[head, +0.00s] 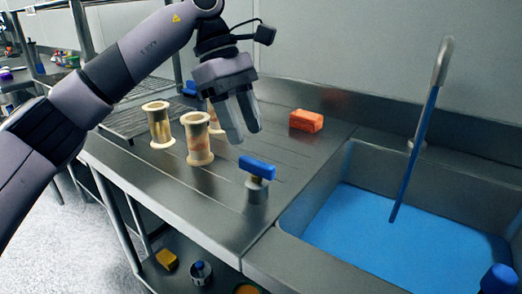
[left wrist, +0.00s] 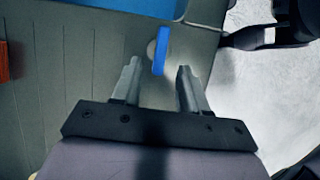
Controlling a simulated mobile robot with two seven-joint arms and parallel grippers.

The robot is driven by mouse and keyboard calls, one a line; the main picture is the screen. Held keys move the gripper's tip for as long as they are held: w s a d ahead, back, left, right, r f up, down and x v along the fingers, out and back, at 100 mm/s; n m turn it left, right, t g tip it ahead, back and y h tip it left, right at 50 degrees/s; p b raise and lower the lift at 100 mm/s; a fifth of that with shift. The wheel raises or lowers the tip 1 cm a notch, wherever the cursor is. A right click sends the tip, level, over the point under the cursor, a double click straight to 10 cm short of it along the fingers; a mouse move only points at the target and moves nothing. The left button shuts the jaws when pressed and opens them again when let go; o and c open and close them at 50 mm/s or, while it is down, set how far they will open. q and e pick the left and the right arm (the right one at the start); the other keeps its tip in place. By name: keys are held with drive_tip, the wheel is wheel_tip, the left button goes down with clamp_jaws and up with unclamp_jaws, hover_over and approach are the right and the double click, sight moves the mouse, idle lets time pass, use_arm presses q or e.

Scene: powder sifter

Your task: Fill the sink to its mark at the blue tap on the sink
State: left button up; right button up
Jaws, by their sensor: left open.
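The blue tap handle (head: 257,168) sits on a short metal stem on the counter, just left of the sink (head: 331,176). It also shows in the left wrist view (left wrist: 161,50). The sink holds blue liquid (head: 350,232), and a blue stream (head: 413,150) runs into it from the tall curved spout (head: 442,62). I cannot make out a fill mark. My left gripper (head: 246,136) is open and empty, above and slightly left of the tap handle. In the left wrist view the handle lies just beyond the fingertips (left wrist: 157,72), between their lines. My right gripper is not seen.
An orange-red block (head: 306,121) lies on the counter behind the tap. Several tan spool-shaped sifters (head: 199,140) stand to the left. Another blue knob (head: 498,280) is at the lower right. A lower shelf holds a yellow block (head: 167,259).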

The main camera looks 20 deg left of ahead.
sight(255, 160)
use_arm(q)
drive_tip(key=b+x, duration=0.1)
drive_tip(key=x, duration=0.5)
drive_tip(key=shift+s, duration=0.1)
drive_tip(key=shift+c, duration=0.3)
clamp_jaws()
